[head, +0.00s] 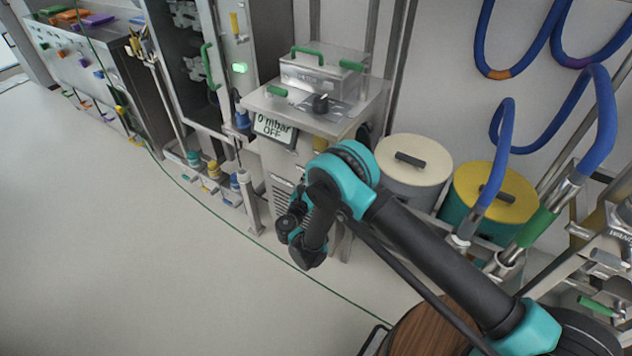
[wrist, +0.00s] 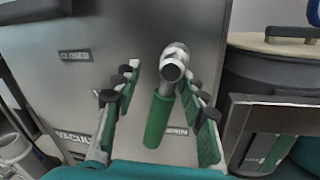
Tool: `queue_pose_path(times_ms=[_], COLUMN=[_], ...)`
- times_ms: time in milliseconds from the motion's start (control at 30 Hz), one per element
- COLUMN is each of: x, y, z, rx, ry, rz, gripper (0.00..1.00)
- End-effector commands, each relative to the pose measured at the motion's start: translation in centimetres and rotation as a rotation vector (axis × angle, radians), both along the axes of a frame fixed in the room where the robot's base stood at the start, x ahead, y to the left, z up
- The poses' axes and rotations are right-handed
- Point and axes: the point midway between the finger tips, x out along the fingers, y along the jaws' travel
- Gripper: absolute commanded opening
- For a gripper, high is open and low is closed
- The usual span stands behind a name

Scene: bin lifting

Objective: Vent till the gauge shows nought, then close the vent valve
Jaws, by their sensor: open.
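The gauge display (head: 273,128) on the steel cabinet reads "0 mbar" and "OFF" in the head view. In the wrist view a valve lever with a green grip (wrist: 158,120) and a round metal pivot stands out from a steel panel. The grip hangs down from the pivot, leaning slightly left. A label reading "CLOSED" (wrist: 75,56) is at upper left; a partly covered label, seemingly "OPEN" (wrist: 178,130), is by the lever's lower end. My gripper (wrist: 163,80) is open, with one finger on each side of the lever. Whether either touches it I cannot tell.
A lidded metal box (head: 322,72) with green handles and a black knob (head: 320,103) are on top of the cabinet. A cream-lidded drum (head: 413,160) and a yellow-lidded drum (head: 495,192) stand right of it. Blue hoses (head: 600,120) hang at right. The floor (head: 130,250) at left is clear.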

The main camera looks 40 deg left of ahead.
Motion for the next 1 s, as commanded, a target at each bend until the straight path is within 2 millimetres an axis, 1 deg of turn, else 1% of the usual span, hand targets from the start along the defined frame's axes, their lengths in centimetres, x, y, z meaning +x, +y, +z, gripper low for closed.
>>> queue_pose_path(times_ms=[33, 200, 400, 600, 833, 1000], x=[0.0, 0.0, 0.0, 0.0, 0.0, 0.0], y=[0.0, 0.0, 0.0, 0.0, 0.0, 0.0], z=[1.0, 4.0, 6.4, 7.2, 7.2, 7.3], rx=[0.0, 0.0, 0.0, 0.0, 0.0, 0.001], ry=[0.0, 0.0, 0.0, 0.0, 0.0, 0.001], rz=[0.0, 0.0, 0.001, 0.001, 0.0, -0.001], gripper=[0.42, 0.42, 0.42, 0.42, 0.42, 0.21])
